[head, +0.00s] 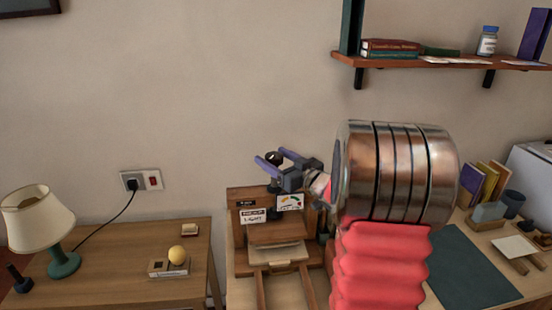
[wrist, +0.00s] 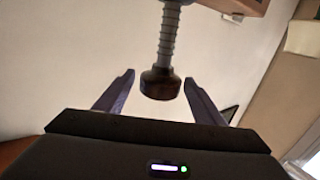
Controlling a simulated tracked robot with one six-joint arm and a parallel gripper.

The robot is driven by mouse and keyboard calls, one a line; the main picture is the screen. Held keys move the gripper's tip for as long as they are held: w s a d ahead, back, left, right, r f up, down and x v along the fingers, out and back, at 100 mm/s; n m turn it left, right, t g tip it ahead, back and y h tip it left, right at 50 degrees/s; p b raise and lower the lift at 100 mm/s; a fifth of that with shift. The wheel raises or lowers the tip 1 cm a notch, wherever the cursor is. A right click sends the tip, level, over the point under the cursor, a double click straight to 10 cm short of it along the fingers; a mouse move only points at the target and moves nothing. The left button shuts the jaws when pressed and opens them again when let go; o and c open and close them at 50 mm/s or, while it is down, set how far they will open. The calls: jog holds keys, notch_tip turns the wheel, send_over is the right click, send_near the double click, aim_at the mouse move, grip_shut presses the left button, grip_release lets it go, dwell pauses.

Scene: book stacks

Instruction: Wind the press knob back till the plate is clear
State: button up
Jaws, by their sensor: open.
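The press (head: 277,236) is a wooden frame on the table at the middle of the head view. Its dark round knob (wrist: 161,84) sits at the end of a threaded screw (wrist: 168,35) in the wrist view. The knob also shows in the head view (head: 274,157). My gripper (wrist: 160,88) is open, with one finger on each side of the knob and a gap to each. In the head view my gripper (head: 269,158) is at the top of the press. A pale plate (head: 277,252) shows low in the press; its contact with the parts above is unclear.
A shelf (head: 440,61) with books and a jar is at the upper right. A dark mat (head: 460,268), books (head: 482,186) and a cup (head: 512,202) are on the right.

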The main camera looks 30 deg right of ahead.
jog(key=c, duration=1)
jog(key=shift+s+d, duration=0.1)
jog(key=shift+d, duration=0.1)
jog(key=shift+c, duration=0.2)
jog(key=shift+a, duration=0.1)
jog(key=shift+n+y, duration=0.5)
jog(key=shift+y, duration=0.3)
jog(key=shift+n+g+y, duration=0.7)
jog(key=shift+n+y, duration=0.6)
jog(key=shift+y, duration=0.6)
jog(key=shift+a+n+g+y, duration=0.1)
jog(key=shift+n+g+y, duration=0.95)
jog(key=shift+y, duration=0.65)
jog(key=shift+a+f+n, duration=0.1)
jog(key=shift+f+n, duration=0.05)
jog(key=shift+n, duration=0.2)
